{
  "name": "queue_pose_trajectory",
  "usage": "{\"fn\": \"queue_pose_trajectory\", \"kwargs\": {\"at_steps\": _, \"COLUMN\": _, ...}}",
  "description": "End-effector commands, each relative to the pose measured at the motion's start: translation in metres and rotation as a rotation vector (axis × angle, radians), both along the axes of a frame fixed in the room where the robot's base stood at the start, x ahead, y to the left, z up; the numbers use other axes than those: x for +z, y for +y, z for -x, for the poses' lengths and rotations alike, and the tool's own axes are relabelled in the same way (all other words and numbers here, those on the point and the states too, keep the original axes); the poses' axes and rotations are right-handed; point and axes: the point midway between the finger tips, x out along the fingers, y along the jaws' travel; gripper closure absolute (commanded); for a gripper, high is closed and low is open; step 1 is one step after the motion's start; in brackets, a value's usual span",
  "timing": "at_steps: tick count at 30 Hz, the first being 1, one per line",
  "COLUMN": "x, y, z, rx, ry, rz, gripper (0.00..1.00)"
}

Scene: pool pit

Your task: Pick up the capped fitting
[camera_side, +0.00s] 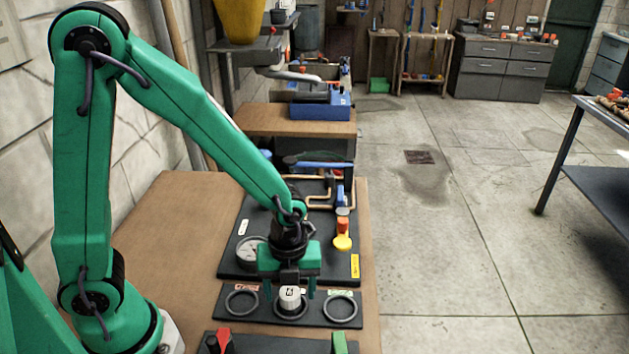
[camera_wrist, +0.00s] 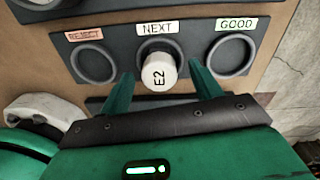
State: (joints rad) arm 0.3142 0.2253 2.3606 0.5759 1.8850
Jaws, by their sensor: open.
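The capped fitting (camera_side: 290,297) is a white, ribbed cylinder standing in the middle ring of a dark tray (camera_side: 262,313). In the wrist view the fitting (camera_wrist: 158,72) shows "E2" on its top, and its ring is labelled NEXT. My gripper (camera_side: 289,287) is open and empty, pointing down just above the fitting. In the wrist view the two green fingers of my gripper (camera_wrist: 160,72) lie to the left and right of the fitting, with a gap on each side. I cannot tell how far above it the fingertips are.
The REJECT ring (camera_wrist: 93,63) on the left and the GOOD ring (camera_wrist: 231,55) on the right are empty. A red part (camera_side: 222,342) and a green part (camera_side: 339,343) stand in front.

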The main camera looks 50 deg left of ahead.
Motion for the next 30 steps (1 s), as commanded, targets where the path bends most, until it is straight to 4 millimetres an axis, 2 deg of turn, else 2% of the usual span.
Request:
{"fn": "queue_pose_trajectory", "kwargs": {"at_steps": 7, "x": -0.018, "y": 0.0, "z": 0.001, "rx": 0.0, "ry": 0.002, "rz": 0.0, "gripper": 0.36}}
{"fn": "queue_pose_trajectory", "kwargs": {"at_steps": 23, "x": -0.019, "y": 0.0, "z": 0.001, "rx": 0.0, "ry": 0.0, "rz": 0.0, "gripper": 0.36}}
{"fn": "queue_pose_trajectory", "kwargs": {"at_steps": 24, "x": -0.019, "y": 0.0, "z": 0.001, "rx": 0.0, "ry": 0.0, "rz": 0.0, "gripper": 0.38}}
{"fn": "queue_pose_trajectory", "kwargs": {"at_steps": 30, "x": -0.019, "y": 0.0, "z": 0.001, "rx": 0.0, "ry": 0.0, "rz": 0.0, "gripper": 0.78}}
